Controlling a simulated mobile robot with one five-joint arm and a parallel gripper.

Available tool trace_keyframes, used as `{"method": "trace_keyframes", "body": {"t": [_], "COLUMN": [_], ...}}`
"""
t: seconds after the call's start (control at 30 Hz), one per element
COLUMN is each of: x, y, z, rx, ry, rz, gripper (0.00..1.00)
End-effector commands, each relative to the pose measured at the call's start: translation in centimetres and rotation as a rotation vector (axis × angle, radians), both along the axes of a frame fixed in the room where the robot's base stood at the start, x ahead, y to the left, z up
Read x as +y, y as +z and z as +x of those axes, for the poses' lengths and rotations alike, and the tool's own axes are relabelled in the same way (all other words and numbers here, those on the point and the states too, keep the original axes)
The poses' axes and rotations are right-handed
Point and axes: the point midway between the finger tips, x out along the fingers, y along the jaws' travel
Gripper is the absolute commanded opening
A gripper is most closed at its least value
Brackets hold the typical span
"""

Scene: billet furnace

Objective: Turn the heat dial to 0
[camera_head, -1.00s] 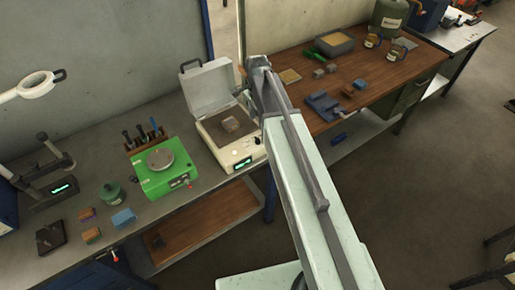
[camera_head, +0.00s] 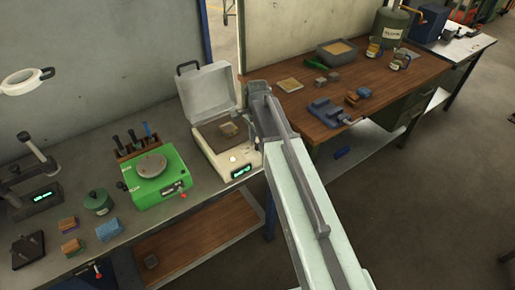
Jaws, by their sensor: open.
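The small cream furnace (camera_head: 212,150) stands on the grey bench with its grey lid (camera_head: 207,92) raised. A small block (camera_head: 229,130) lies on its dark top. A pale round knob (camera_head: 233,159), which looks like the heat dial, sits on the front beside a lit green display (camera_head: 241,170). Its pointer and the digits are too small to read. My gripper (camera_head: 251,118) is open at the furnace's right side, close to its top right edge. The fingertips are small and partly hidden by my arm, which also covers the right end of the front panel. I cannot tell whether they touch anything.
A green device (camera_head: 160,180) with a round plate stands left of the furnace, before a tool rack (camera_head: 137,143). Blocks and a ring-lamp (camera_head: 27,80) are farther left. A wooden bench (camera_head: 345,95) with a blue vise (camera_head: 328,112) lies right. Open floor is at lower right.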

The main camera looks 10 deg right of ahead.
Motion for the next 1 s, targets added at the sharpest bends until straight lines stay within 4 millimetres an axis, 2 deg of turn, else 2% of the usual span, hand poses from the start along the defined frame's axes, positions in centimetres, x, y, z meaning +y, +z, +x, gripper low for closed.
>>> {"method": "trace_keyframes", "body": {"t": [0.2,0.3,0.4,0.73,1.0], "x": [-0.02,-0.08,-0.11,-0.12,-0.14], "y": [0.06,0.06,0.06,0.05,0.05], "z": [0.0,0.0,0.0,-0.01,-0.05], "rx": [0.0,0.0,0.0,0.0,0.0], "ry": [0.0,-0.001,-0.001,0.035,0.198], "rz": [0.0,0.0,0.0,0.0,-0.001], "gripper": [0.51,0.23,0.0,0.0,0.0]}}
